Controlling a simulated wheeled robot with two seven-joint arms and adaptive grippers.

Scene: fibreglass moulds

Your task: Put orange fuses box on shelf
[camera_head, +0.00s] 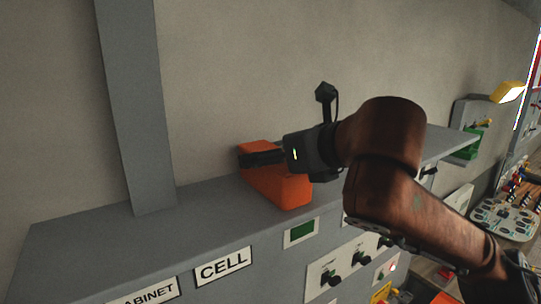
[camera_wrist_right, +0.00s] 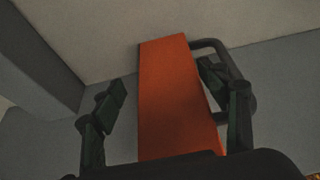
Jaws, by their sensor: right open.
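The orange fuses box (camera_head: 281,186) rests on the grey cabinet top (camera_head: 90,229), which serves as a shelf-like surface against the wall. My right gripper (camera_head: 258,158) reaches over the box from the right, and its fingers partly hide the box's upper side. In the right wrist view the box (camera_wrist_right: 172,95) lies between the two fingers of the right gripper (camera_wrist_right: 168,105). The fingers stand apart, with a visible gap on the box's left side. A dark loop, apparently a handle, shows at the box's right side. My left gripper is not in view.
A grey upright post (camera_head: 138,110) stands on the cabinet top to the left of the box. The cabinet front carries a CELL label (camera_head: 223,265), a small green screen (camera_head: 301,231) and several knobs. A green box (camera_head: 469,145) and a yellow lamp (camera_head: 509,92) are at the far right.

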